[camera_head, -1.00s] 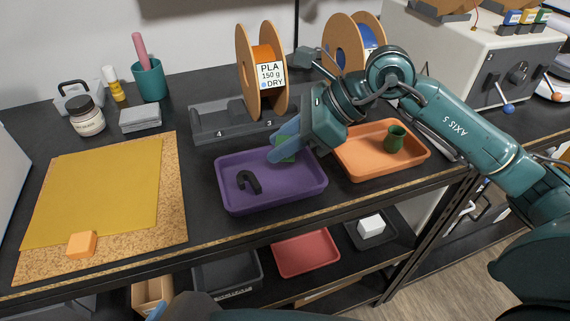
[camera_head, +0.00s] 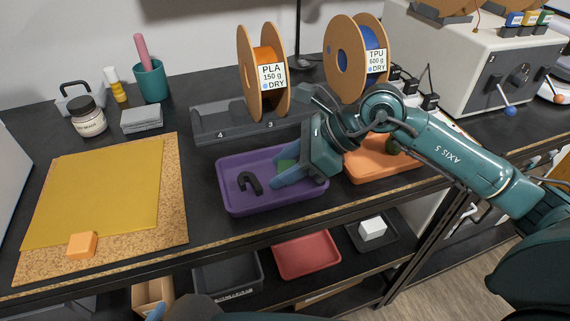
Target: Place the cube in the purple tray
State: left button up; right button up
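The purple tray (camera_head: 232,208) stands on the bench near its front edge. My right gripper (camera_head: 283,174) reaches down into the right part of this tray. Its blue fingers appear closed on a green cube (camera_head: 286,165), which is partly hidden by the near finger and the gripper body. I cannot tell whether the cube touches the tray floor. A black hook-shaped piece (camera_head: 249,182) lies in the left part of the tray. Of my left gripper only a blue sliver (camera_head: 156,311) shows at the bottom edge.
An orange tray (camera_head: 385,170) stands right of the purple one, partly behind my arm, with a dark green cup in it. A grey spool rack (camera_head: 215,125) stands behind. An orange cube (camera_head: 82,245) is on the cork mat (camera_head: 170,220). A white cube (camera_head: 372,227) is on the lower shelf.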

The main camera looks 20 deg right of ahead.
jog(key=shift+o, duration=0.8)
jog(key=shift+r+p, duration=0.25)
jog(key=shift+p, duration=0.05)
jog(key=b+v, duration=0.1)
jog(key=v, duration=1.1)
jog(key=shift+f, duration=0.1)
